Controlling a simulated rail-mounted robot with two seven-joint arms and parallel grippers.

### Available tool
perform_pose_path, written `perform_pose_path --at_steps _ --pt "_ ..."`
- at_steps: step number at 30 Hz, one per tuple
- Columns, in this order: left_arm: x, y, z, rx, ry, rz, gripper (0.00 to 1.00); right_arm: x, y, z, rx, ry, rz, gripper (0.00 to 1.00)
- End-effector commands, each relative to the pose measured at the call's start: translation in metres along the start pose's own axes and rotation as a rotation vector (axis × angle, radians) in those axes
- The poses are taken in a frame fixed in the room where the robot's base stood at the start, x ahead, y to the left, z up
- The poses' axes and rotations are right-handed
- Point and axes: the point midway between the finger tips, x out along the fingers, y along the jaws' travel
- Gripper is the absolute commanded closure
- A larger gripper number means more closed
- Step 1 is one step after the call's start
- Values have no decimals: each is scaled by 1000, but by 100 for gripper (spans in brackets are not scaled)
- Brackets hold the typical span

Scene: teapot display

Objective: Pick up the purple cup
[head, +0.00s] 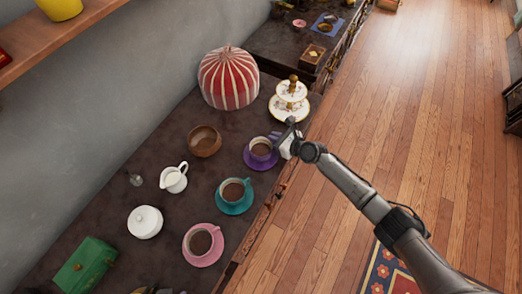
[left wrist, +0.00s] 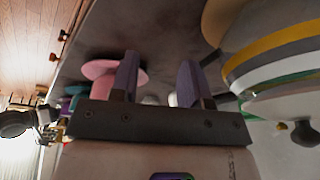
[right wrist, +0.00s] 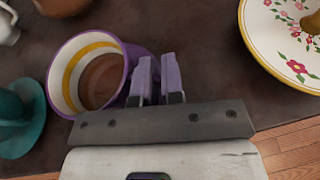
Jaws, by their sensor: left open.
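The purple cup (head: 261,148) holds a brown drink and stands at its purple saucer (head: 262,159) near the table's front edge. In the right wrist view the cup (right wrist: 100,75) shows a purple rim and a yellow band inside. My right gripper (head: 288,141) is at the cup's right side. Its fingers (right wrist: 157,75) are close together at the handle side, with the handle mostly hidden by them. I cannot tell whether the cup is clear of the saucer. My left gripper (left wrist: 158,80) is open and empty, with a pink cup and saucer beyond it.
A teal cup (head: 233,190) and a pink cup (head: 200,242) stand nearer on the table. A tiered plate stand (head: 290,105) is just behind my right gripper. A wooden bowl (head: 204,141), white jug (head: 173,178) and striped red dome (head: 228,78) stand left and behind.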

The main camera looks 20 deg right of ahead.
Motion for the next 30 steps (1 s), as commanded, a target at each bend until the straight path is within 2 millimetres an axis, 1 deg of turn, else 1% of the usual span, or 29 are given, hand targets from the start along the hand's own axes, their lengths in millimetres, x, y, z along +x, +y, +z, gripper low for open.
perform_pose_path --at_steps 17,23,30 --pt "-1 2 -1 -8 1 7 57 -1 0 2 0 -1 0 100" --pt "-7 0 -2 -2 0 2 57 -4 0 9 0 -1 0 100" --pt "-21 -2 -6 3 -1 -3 57 -11 0 27 0 -2 1 100"
